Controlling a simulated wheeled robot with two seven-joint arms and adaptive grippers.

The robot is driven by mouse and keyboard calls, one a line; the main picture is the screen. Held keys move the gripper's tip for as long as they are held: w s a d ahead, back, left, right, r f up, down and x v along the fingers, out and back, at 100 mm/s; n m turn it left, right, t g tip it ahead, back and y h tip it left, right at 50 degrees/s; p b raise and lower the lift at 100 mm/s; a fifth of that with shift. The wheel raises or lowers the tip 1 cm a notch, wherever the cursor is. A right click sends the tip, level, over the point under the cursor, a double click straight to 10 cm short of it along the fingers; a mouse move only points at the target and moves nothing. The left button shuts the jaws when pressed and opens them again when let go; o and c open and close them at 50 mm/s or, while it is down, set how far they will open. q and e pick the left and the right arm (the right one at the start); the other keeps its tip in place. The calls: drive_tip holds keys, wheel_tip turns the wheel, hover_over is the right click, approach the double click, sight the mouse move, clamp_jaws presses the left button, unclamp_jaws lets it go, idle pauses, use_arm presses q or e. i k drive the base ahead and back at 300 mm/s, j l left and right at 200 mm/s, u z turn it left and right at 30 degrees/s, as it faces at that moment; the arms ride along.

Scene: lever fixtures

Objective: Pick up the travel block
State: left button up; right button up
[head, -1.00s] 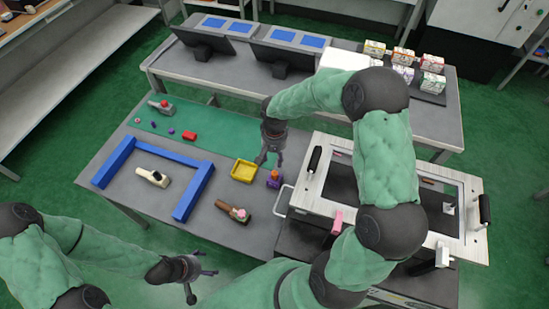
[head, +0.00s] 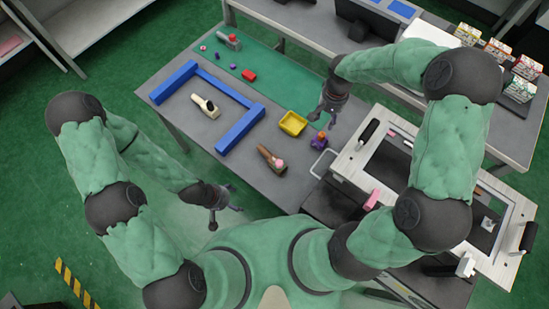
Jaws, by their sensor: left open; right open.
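No block is marked as the travel block, so I cannot tell which it is. A small red block (head: 249,75) lies on the green mat (head: 265,58). A purple piece with an orange top (head: 318,142) stands on the grey table beside the yellow tray (head: 293,123). My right gripper (head: 323,118) is open and points down between the yellow tray and the purple piece, apparently empty. Whether it touches either is unclear. My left gripper (head: 227,213) is open and empty, off the table's front edge.
A blue frame (head: 240,130) surrounds a cream lever fixture (head: 205,106) on three sides. A brown lever fixture with a pink knob (head: 271,160) is near the front edge. A grey lever fixture with a red knob (head: 229,41) stands at the back. A white framed fixture (head: 350,160) is on the right.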

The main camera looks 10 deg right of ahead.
sight(270, 159)
drive_tip(key=j+z, duration=0.3)
drive_tip(key=j, duration=0.45)
drive_tip(key=k+j+z, duration=0.1)
drive_tip(key=j+z, duration=0.2)
drive_tip(key=j, duration=0.45)
